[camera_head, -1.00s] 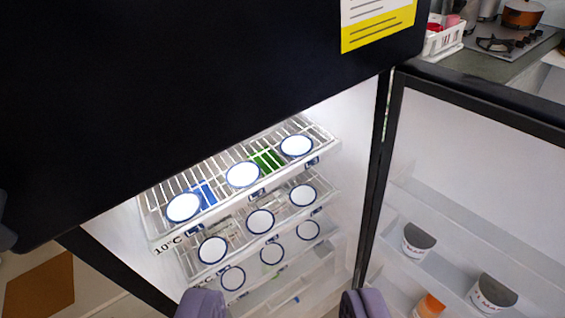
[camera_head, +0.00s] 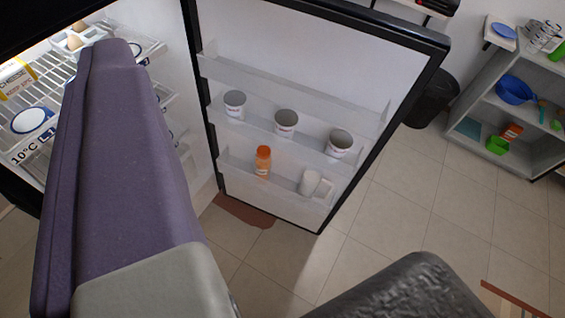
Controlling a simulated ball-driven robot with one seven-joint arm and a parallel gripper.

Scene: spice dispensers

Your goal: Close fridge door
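The fridge door (camera_head: 312,60) stands wide open in the middle of the view, its white inner side facing me and its dark frame around it. It is hinged beside the lit fridge interior (camera_head: 180,75) at the left. A large purple part with a grey base, apparently one finger of my gripper (camera_head: 120,150), fills the left foreground and overlaps the fridge shelves. I cannot see a second finger clearly, nor any contact with the door.
The door racks hold several white cups (camera_head: 286,122) and an orange bottle (camera_head: 263,160). A dark bin (camera_head: 432,100) and a grey shelf unit (camera_head: 530,130) stand to the right. Tiled floor (camera_head: 400,205) is clear between the door and the shelf unit. A dark rough shape covers the bottom.

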